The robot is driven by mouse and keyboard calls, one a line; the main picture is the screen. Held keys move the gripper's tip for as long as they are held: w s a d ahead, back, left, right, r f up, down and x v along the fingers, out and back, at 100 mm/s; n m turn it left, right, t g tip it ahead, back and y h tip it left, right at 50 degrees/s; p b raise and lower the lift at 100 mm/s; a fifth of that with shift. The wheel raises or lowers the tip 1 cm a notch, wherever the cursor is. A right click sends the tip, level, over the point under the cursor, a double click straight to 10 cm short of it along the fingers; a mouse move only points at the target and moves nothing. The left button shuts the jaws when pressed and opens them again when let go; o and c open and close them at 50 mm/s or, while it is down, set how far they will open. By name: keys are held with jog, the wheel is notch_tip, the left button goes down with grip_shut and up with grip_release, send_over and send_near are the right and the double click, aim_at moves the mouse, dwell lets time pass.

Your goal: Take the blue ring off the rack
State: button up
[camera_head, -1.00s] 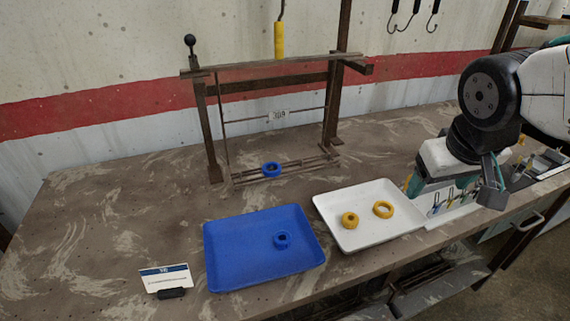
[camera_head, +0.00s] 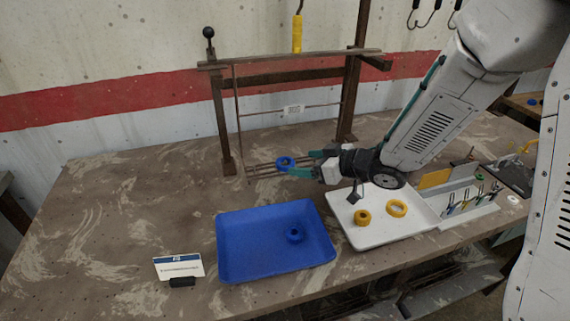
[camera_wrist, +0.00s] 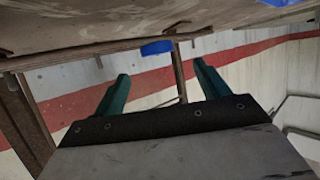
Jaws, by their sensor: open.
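The blue ring (camera_head: 285,163) is on the low rails of the rack (camera_head: 224,125), near their middle. My gripper (camera_head: 305,163) reaches in from the right in the head view, its teal fingers apart and their tips close beside the ring. In the wrist view, which looks upside down, my open gripper (camera_wrist: 161,70) has nothing between its fingers. A blue piece, likely the ring (camera_wrist: 157,47), shows just beyond the fingertips, near a rail, partly hidden. Whether a finger touches the ring I cannot tell.
A blue tray (camera_head: 245,268) holds another blue ring (camera_head: 295,235). A white tray (camera_head: 375,236) with two yellow rings (camera_head: 397,208) lies below my arm. A label stand (camera_head: 178,268) is at front left. The table's left side is clear.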

aim_at(286, 162)
jog(key=x, duration=0.6)
jog(key=shift+w+d+f, duration=0.1)
jog(key=shift+f, duration=0.15)
jog(key=c, duration=1.1)
